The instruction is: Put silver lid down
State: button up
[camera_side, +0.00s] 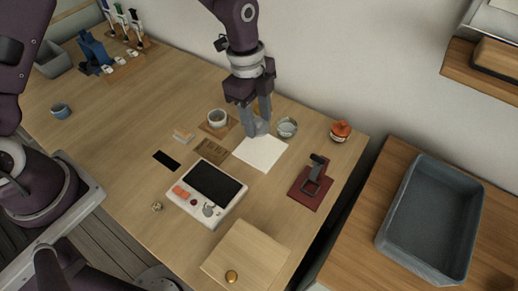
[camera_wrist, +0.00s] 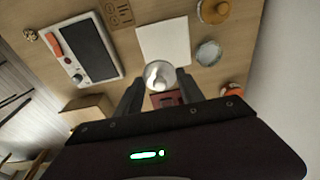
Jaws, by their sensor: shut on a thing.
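My gripper (camera_side: 258,122) is shut on the silver lid (camera_wrist: 160,74), which shows as a round, shiny disc between the fingertips in the wrist view. In the side view the lid (camera_side: 258,128) is partly hidden by the fingers. It appears by the upper edge of a white sheet (camera_side: 261,154); its height above the table is hard to tell. The sheet also shows in the wrist view (camera_wrist: 164,41). A clear round bowl (camera_side: 287,128) stands just right of the lid in the side view, and it also shows in the wrist view (camera_wrist: 208,53).
An orange jar (camera_side: 340,131) stands at the table's right edge. A dark red mat (camera_side: 308,195) bears a black stand. A white device (camera_side: 208,190) and wooden box (camera_side: 246,255) stand nearer.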

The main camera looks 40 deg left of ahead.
aim_at(258, 156)
jog(key=f, duration=1)
jog(key=shift+s, duration=0.25)
jog(key=shift+f, duration=0.1)
jog(key=o, duration=1.3)
